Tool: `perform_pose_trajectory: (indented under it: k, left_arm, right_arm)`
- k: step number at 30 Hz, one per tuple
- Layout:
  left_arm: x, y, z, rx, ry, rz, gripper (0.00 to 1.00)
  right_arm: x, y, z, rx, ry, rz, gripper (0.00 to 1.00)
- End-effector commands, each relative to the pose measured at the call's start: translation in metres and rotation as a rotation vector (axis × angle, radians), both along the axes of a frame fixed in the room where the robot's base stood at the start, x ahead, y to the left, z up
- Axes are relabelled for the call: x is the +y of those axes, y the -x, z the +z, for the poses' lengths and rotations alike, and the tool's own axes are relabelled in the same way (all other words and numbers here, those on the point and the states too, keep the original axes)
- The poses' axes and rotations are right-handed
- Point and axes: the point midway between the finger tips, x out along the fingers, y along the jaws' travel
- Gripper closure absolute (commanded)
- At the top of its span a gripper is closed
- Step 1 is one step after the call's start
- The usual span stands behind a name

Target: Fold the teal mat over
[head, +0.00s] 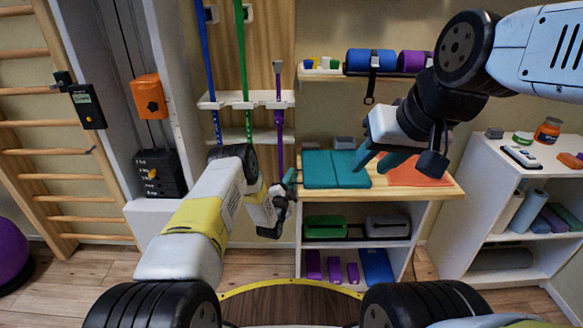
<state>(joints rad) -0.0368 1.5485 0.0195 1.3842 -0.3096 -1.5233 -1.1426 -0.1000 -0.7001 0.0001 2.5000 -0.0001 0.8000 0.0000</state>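The teal mat (321,171) lies flat on the light wooden tabletop of a low shelf unit, with a seam line running across its middle from back to front. My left gripper (290,182) is beside the mat's left edge, low and near the tabletop's left end. Its fingers are small and partly hidden, so their opening is unclear.
An orange-red sheet (421,170) lies right of the mat on the tabletop (396,192). Small grey items stand behind the mat. A wall shelf (325,77) with rolled mats hangs above. A white shelf unit (461,215) stands to the right. Poles stand in a rack (246,102) behind my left arm.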

Motion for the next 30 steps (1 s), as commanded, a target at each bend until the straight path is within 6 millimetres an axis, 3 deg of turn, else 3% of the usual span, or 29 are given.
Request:
perform_pose_trajectory:
  k: [7,10,30]
  left_arm:
    - [-0.0005,-0.0011,0.0001,0.000,0.001,0.000,0.83]
    - [-0.0004,-0.0010,0.0001,0.001,0.001,0.001,1.00]
    - [-0.0002,-0.0006,-0.0003,0.002,0.001,0.000,1.00]
  right_arm:
    - [0.0000,0.0000,0.0000,0.000,0.000,0.000,0.64]
    - [0.0000,0.0000,0.0000,0.000,0.000,0.000,0.64]
    - [0.0000,0.0000,0.0000,0.000,0.000,0.000,0.64]
